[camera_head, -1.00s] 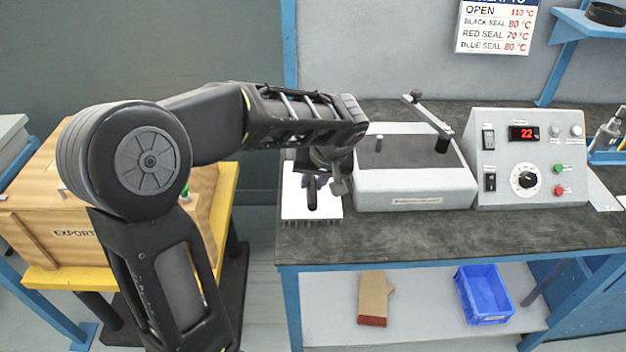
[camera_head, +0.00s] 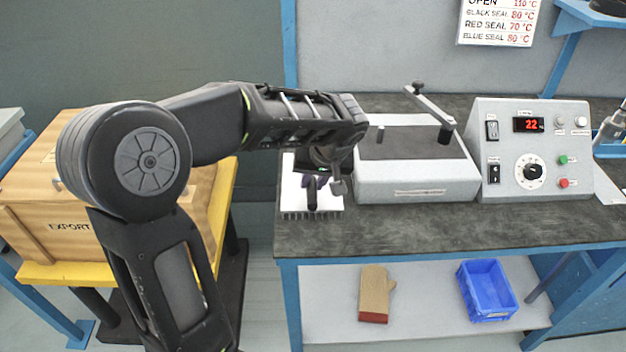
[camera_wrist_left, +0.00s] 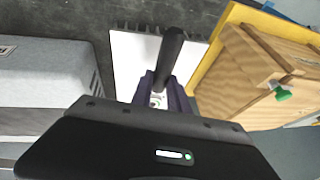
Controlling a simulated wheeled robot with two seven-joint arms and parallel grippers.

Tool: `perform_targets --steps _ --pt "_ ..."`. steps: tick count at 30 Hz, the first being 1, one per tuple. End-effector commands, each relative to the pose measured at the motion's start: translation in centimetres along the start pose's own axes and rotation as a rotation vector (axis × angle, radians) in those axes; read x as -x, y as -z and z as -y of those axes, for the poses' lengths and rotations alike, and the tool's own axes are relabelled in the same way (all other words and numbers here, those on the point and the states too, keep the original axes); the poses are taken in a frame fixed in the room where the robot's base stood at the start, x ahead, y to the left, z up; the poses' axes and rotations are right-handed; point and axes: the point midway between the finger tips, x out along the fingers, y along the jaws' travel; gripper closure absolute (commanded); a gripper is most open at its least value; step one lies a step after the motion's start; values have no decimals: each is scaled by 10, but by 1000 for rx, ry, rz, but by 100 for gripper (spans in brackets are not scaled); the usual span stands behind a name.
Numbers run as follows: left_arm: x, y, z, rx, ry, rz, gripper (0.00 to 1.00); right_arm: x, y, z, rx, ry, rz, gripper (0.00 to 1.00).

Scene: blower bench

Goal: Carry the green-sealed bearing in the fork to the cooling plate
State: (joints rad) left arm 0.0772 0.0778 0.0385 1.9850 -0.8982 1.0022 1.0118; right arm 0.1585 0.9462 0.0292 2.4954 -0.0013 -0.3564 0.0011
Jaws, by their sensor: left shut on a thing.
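The white cooling plate (camera_head: 297,205), with fins along its front edge, lies at the bench's left end. It also shows in the left wrist view (camera_wrist_left: 128,62). My left gripper (camera_head: 317,182) is over it, pointing down, shut on the fork (camera_wrist_left: 171,52), of which a black handle shows. In the left wrist view the purple fingers (camera_wrist_left: 164,92) close at the handle's near end. A small white and green patch shows between them; I cannot tell if it is the bearing. The rest of the fork is hidden. I cannot tell if anything touches the plate. My right gripper is not in view.
A grey heater unit (camera_head: 418,187) with a raised lever arm stands just right of the plate. A control box (camera_head: 530,150) reading 22 is beyond it. A wooden crate (camera_head: 50,195) sits on a yellow stand at left. The bench front (camera_head: 420,230) is clear.

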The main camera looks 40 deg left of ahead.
Motion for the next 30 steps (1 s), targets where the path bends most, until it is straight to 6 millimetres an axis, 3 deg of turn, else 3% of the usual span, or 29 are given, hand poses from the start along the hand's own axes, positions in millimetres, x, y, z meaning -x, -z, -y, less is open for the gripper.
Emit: perform_targets --steps 30 --pt "-3 -1 -1 0 -1 -2 100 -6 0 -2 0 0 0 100"
